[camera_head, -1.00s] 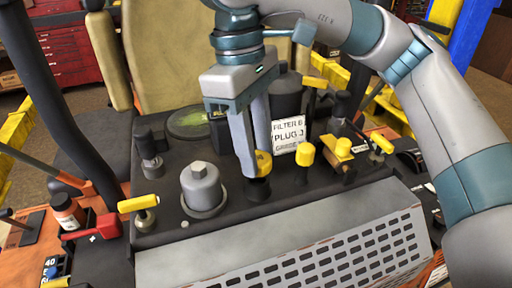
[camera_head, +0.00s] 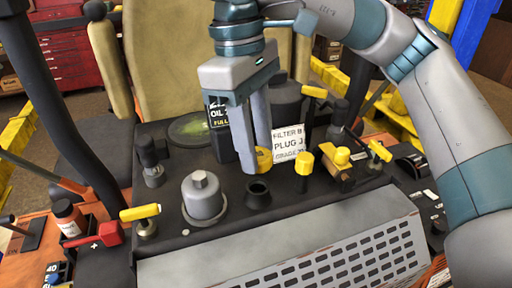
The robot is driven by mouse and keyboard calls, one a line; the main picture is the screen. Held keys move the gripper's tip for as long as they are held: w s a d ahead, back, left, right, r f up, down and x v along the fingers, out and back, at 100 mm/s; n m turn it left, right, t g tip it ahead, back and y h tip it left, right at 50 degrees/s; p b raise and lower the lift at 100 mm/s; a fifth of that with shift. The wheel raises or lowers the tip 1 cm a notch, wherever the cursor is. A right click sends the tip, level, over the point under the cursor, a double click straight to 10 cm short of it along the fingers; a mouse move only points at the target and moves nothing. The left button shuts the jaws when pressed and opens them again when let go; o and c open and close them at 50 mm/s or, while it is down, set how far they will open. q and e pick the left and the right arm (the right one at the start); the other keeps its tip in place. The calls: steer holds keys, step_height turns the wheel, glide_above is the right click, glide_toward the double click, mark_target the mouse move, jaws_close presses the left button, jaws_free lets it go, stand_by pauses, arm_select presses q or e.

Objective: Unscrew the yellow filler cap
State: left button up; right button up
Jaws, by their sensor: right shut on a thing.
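The yellow filler cap (camera_head: 264,158) is between the fingers of my right gripper (camera_head: 258,165). The fingers are shut on it and hide part of it. The cap is above and apart from the black filler neck (camera_head: 258,193), whose dark open mouth shows on the machine's deck. My left gripper is not in view.
A grey filter canister (camera_head: 203,196) stands left of the neck. A yellow-topped dipstick (camera_head: 304,162) and a yellow valve (camera_head: 340,160) stand to the right. A white label card (camera_head: 287,143) and an oil bottle (camera_head: 219,122) are behind. A perforated grey panel (camera_head: 290,250) lies in front.

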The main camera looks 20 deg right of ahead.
steer(key=shift+r, duration=4)
